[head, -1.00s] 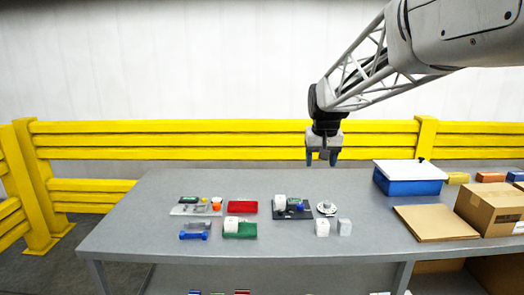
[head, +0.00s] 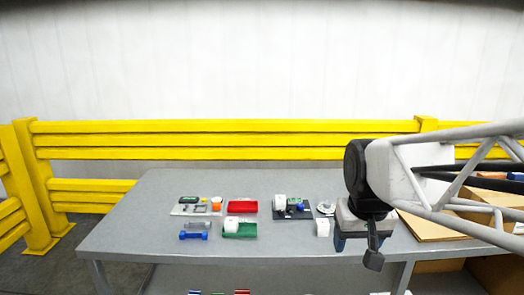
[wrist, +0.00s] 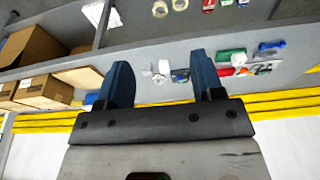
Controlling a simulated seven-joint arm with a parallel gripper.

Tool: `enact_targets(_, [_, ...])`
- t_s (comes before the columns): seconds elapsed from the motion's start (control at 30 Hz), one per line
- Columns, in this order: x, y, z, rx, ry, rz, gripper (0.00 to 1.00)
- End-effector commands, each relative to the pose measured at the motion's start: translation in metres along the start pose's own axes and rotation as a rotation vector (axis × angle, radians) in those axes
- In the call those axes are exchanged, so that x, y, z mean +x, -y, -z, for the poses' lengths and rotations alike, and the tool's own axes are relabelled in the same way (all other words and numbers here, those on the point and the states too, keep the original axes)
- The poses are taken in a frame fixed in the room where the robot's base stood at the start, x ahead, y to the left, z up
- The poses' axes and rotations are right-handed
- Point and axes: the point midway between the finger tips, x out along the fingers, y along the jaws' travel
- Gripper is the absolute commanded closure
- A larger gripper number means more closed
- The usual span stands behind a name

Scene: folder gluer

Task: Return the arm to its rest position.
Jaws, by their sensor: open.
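My gripper (head: 352,243) is at the right of the head view, in front of the table's right part, pointing down. In the wrist view its two blue fingers (wrist: 165,85) stand wide apart with nothing between them. The arm comes in from the right edge and hides the blue bin and part of the cardboard items. The grey table (head: 190,262) lies below and behind the gripper.
A red tray (head: 242,206), a green tray (head: 246,231), a blue dumbbell-shaped item (head: 193,236) and a dark plate (head: 290,215) sit on the table. A white block (head: 322,228) is left of the gripper. A yellow barrier (head: 230,140) runs behind. The table's left end is clear.

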Motion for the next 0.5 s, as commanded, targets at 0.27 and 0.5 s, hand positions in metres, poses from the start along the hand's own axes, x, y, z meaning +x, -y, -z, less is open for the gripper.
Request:
enact_targets(0.27, [0.016,-0.003,-0.079,0.000,-0.002,0.000,0.39])
enact_targets(0.5, [0.027,-0.004,-0.115,0.000,-0.001,0.000,0.39])
